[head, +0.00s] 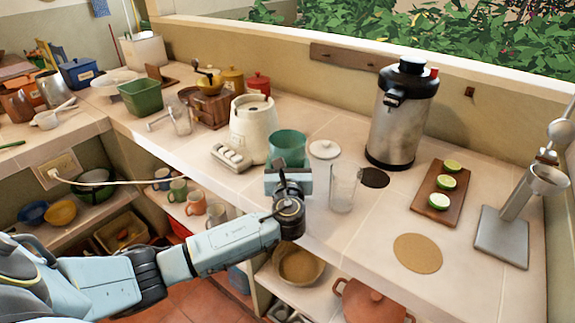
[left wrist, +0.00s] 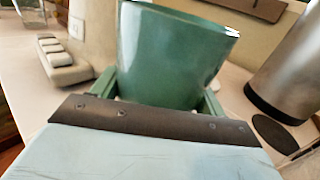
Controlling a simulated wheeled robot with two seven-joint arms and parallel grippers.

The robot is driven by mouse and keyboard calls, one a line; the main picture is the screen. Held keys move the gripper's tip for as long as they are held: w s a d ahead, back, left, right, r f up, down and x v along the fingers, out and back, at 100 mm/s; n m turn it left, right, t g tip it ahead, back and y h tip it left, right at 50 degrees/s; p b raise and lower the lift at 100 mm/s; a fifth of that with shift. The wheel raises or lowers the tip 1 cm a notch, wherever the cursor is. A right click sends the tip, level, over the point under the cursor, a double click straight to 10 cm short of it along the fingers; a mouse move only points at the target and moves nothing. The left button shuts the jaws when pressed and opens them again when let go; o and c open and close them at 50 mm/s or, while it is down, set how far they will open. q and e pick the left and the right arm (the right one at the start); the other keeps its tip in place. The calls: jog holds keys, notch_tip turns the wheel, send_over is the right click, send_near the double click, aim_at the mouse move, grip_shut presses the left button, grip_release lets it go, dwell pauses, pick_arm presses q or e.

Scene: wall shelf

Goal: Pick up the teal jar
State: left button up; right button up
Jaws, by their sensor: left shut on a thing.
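The teal jar (head: 287,148) is upright at the front part of the tiled counter, beside the cream appliance. In the left wrist view the jar (left wrist: 172,55) fills the upper middle. My left gripper (head: 288,172) is at the jar's near side, with its fingers on both sides of the jar, shut on it. The lower part of the jar is hidden by the gripper. I cannot tell whether its base touches the counter. My right gripper is not in view.
A clear glass (head: 343,188) stands just right of the gripper, with a white lid (head: 324,149) behind it. A cream appliance (head: 253,128) and white switch block (head: 231,157) are close on the left. A steel dispenser (head: 402,115) stands at right. Free counter lies near the cork mat (head: 418,253).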

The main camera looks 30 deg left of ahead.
aim_at(287, 131)
pick_arm(q)
jog(key=shift+r, duration=0.2)
jog(key=shift+r+p, duration=0.4)
jog(key=shift+r, duration=0.8)
notch_tip(287, 131, up, 4)
jog(key=shift+f+p, duration=0.25)
jog(key=shift+p, duration=0.25)
notch_tip(287, 131, up, 2)
jog(key=shift+r, duration=0.1)
jog(key=shift+r+p, duration=0.4)
jog(key=shift+r, duration=0.4)
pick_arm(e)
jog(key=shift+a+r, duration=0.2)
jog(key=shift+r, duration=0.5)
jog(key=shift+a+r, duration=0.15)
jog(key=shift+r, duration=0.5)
